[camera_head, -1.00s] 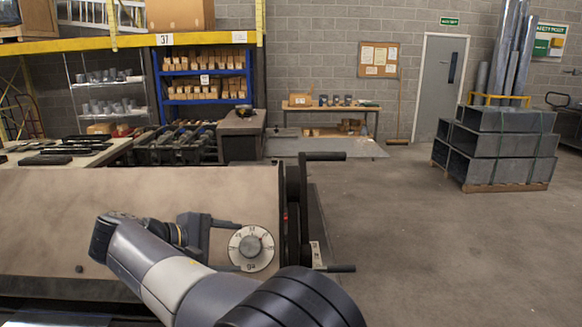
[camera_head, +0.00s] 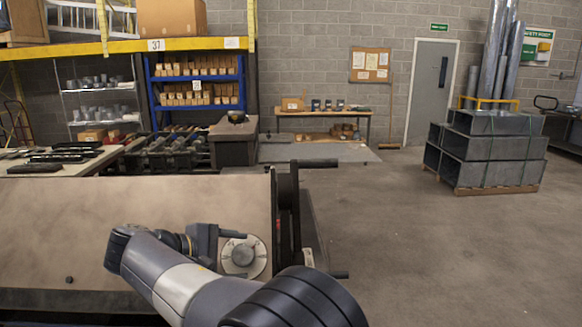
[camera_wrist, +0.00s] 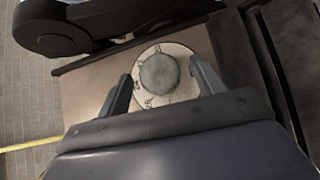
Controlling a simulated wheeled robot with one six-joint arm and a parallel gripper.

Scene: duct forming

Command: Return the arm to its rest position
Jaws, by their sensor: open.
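My arm reaches in from the bottom of the head view over the tan machine panel. My gripper (camera_head: 226,245) is beside the round dial (camera_head: 243,257), which has a grey knob in its middle. In the wrist view my gripper (camera_wrist: 162,88) is open, with one finger on each side of the dial's knob (camera_wrist: 159,74). Nothing is held between the fingers. The wrist view does not make clear how far the fingertips are from the dial face (camera_wrist: 183,91).
The tan machine panel (camera_head: 100,225) fills the lower left. Dark crank handles (camera_head: 315,163) stick out at its right end. A stack of grey ducts (camera_head: 492,148) sits on a pallet at the right. The floor (camera_head: 430,245) between is clear.

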